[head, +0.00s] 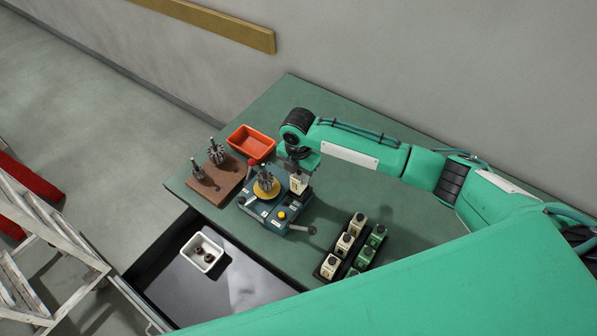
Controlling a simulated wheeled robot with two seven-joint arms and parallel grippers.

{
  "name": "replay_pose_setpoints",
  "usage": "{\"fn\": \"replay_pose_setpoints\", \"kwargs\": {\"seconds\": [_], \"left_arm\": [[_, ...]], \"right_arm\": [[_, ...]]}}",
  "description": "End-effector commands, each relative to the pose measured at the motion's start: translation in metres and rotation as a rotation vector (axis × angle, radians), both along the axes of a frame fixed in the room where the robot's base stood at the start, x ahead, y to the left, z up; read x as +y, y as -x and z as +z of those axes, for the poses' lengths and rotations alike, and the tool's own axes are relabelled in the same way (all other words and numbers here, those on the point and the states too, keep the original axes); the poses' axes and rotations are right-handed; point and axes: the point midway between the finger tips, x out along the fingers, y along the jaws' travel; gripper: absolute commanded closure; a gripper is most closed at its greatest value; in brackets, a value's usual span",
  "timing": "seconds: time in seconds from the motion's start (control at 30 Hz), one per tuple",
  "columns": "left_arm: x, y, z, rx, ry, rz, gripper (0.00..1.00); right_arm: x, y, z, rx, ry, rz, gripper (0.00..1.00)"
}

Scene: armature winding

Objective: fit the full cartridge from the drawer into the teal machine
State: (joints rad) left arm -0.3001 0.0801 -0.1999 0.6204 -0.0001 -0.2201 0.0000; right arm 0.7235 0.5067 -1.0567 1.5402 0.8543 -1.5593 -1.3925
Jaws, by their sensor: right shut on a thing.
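The teal machine (268,214) stands on the green table, with a toothed armature on a yellow disc (266,186) and a yellow button on its front. My right gripper (298,167) reaches down over the machine's back right side and is shut on a cream cartridge (298,185). The cartridge is upright at the machine; I cannot tell whether it is seated or just above its place. The open drawer (258,283) shows a dark, glossy bottom and a white tray (194,265) with small dark red pieces. My left gripper is not in view.
A black rack (328,277) of cream and green cartridges stands to the right of the machine on the table (400,225). An orange bin (250,143) and a brown board (211,187) with metal armatures lie to its left. A white stepladder (45,235) stands at far left.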

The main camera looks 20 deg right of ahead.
Motion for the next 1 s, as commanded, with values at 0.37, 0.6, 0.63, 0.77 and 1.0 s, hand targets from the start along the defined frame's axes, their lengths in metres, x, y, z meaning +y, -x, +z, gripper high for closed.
{"fn": "replay_pose_setpoints", "kwargs": {"seconds": [0.37,0.6,0.63,0.77,1.0], "left_arm": [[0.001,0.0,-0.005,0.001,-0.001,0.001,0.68],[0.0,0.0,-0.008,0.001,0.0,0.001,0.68],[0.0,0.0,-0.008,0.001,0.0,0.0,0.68],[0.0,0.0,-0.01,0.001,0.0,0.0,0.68],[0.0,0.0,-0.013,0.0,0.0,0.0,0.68]], "right_arm": [[0.0,0.0,-0.011,0.0,0.0,0.0,0.93],[0.0,0.0,-0.017,0.0,0.0,0.0,0.93],[0.0,0.0,-0.018,0.0,0.0,0.0,0.93],[0.0,0.0,-0.021,0.0,0.0,0.0,0.93],[0.0,0.0,-0.027,0.0,0.0,0.0,0.93]]}}
